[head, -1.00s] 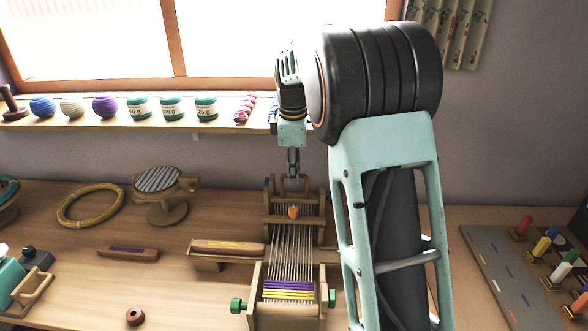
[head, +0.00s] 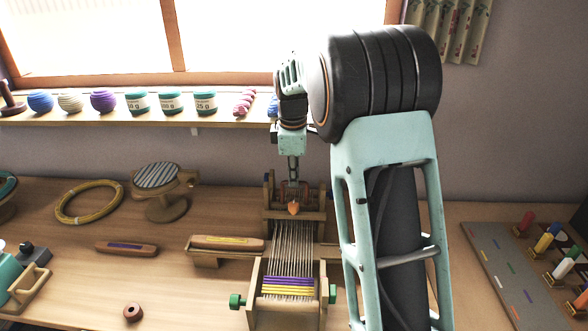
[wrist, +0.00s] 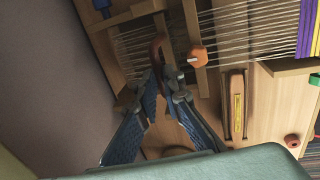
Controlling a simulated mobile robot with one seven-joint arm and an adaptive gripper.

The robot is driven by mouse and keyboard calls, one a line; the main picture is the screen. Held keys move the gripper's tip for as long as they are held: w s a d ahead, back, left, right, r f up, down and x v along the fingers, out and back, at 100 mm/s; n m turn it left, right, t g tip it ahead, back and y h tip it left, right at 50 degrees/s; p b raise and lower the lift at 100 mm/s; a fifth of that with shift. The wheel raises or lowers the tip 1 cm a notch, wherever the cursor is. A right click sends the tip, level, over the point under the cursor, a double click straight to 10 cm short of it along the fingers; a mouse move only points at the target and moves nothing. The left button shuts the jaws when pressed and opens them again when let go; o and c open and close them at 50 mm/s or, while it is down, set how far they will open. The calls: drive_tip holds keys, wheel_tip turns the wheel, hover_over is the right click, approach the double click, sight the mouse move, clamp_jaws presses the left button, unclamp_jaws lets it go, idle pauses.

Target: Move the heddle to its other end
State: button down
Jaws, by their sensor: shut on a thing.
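The loom stands on the table in the head view, with pale warp threads (head: 293,248) and a purple and yellow woven band (head: 288,287) at its near end. The heddle (head: 308,214) is a wooden crosspiece over the far part of the threads, with an orange piece (head: 293,208) at its middle. A reddish-brown arched handle (wrist: 157,45) stands up beside that piece in the wrist view. My gripper (head: 293,184) is down at the far end of the loom, its fingers shut on the handle. The fingers (wrist: 166,88) partly hide the handle's lower part.
A wooden shuttle (head: 228,242) lies on a ledge left of the loom, and another shuttle (head: 127,247) farther left. Green knobs (head: 236,300) stick out at the loom's near end. A hoop (head: 89,202) and a striped round stand (head: 158,180) are at the back left. A pegboard (head: 513,270) is at right.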

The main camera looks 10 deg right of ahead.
drive_tip(key=shift+f, duration=0.8)
drive_tip(key=shift+s, duration=0.1)
drive_tip(key=c, duration=2)
unclamp_jaws()
drive_tip(key=shift+c, duration=0.2)
drive_tip(key=shift+r, duration=0.15)
wheel_tip(320, 180, up, 12)
drive_tip(key=s, duration=0.2)
drive_tip(key=shift+a+f, duration=0.2)
drive_tip(key=shift+a, duration=0.1)
